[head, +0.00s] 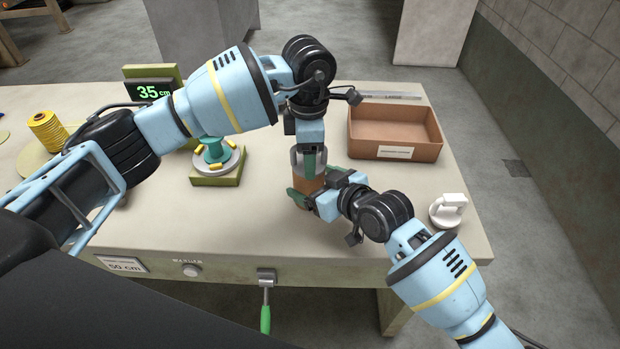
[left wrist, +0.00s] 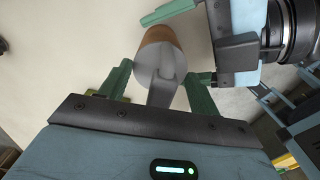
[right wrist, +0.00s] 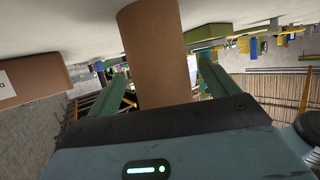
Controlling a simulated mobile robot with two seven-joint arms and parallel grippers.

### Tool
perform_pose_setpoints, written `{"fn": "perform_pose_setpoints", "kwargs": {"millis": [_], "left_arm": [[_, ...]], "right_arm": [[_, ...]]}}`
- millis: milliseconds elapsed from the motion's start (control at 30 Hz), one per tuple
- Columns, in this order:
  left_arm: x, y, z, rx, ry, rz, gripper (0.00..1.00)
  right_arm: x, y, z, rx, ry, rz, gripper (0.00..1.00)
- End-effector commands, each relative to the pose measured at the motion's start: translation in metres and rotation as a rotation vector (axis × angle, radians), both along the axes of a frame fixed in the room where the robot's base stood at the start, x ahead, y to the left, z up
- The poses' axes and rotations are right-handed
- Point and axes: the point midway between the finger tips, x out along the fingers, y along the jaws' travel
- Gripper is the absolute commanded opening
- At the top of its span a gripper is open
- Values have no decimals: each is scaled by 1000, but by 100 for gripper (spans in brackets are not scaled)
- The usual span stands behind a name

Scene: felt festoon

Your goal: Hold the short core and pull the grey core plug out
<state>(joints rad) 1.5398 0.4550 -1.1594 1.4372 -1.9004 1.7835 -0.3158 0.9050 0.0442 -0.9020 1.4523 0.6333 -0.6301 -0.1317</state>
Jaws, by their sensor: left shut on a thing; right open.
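The short core (head: 309,184), a brown tube, stands upright on the table, partly hidden by my grippers. The grey core plug (left wrist: 153,72) shows at its top end in the left wrist view, with a grey tab (left wrist: 163,93) standing out toward my left palm. My left gripper (head: 309,168) comes down from above and is shut on the plug. My right gripper (head: 314,188) reaches in from the right, low on the core. Its fingers are open on either side of the core, and the right wrist view shows the brown tube (right wrist: 157,55) between them.
An open brown tray (head: 435,148) stands behind and right of the core. A green stand with a teal spool (head: 215,152) is to the left, near the 35 cm display (head: 150,90) and a yellow spool (head: 47,130). A white handled object (head: 449,209) sits near the right edge.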

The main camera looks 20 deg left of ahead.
Motion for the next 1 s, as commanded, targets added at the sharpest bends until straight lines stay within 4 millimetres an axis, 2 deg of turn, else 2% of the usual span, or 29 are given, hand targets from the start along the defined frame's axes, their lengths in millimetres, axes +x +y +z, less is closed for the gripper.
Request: {"fn": "perform_pose_setpoints", "kwargs": {"millis": [200, 633, 1000], "left_arm": [[0, 0, 1, -1, -1, 0, 39], [0, 0, 1, -1, -1, 0, 39], [0, 0, 1, -1, -1, 0, 39]], "right_arm": [[9, 14, -6, 1, 0, 0, 86], [12, 18, -8, 1, -1, -1, 86], [12, 17, -8, 1, -1, -1, 38]]}}
